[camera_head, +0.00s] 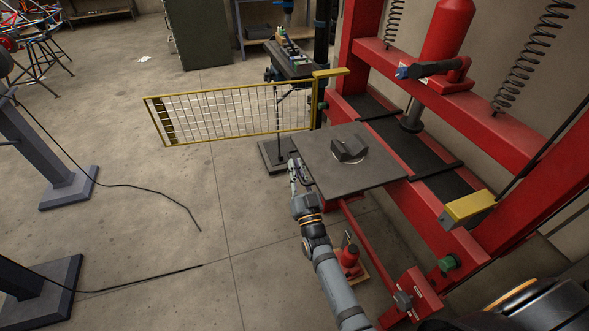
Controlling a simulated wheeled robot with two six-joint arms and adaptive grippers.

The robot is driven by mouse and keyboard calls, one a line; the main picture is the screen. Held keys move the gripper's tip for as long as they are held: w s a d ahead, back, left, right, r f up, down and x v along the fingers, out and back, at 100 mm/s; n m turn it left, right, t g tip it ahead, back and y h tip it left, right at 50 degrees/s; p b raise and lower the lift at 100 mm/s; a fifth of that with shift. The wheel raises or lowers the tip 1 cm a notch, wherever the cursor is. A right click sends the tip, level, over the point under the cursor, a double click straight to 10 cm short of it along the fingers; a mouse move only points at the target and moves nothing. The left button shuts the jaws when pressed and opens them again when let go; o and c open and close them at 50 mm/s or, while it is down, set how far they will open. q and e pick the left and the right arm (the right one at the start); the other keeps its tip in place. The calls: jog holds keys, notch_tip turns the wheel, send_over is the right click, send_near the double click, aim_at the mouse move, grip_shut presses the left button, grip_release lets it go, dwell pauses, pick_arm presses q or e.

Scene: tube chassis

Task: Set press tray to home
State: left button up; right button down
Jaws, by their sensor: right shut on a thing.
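The press tray (372,178) is a flat dark grey plate at the front of the red press (450,205), sticking out to the left of its frame. A dark block (348,148) sits on the tray on a round light patch. My right gripper (296,172) is at the tray's left edge, shut on the tray there. The exact grip is small and partly hidden. My left gripper is not in view.
A yellow-framed mesh gate (235,112) stands open to the left of the press. A red bottle jack (348,257) stands on the floor below the tray. Dark cables (140,187) lie on the left floor. Open concrete floor is left of the tray.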

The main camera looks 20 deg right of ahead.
jog(key=d, duration=2.1)
jog(key=shift+w+d+f+b, duration=0.1)
jog(key=shift+w+d+b, duration=0.2)
jog(key=shift+w+d, duration=0.1)
jog(key=c, duration=1.8)
grip_release()
jog(key=shift+o, duration=0.5)
jog(key=shift+w+d, duration=0.1)
jog(key=shift+d, duration=0.05)
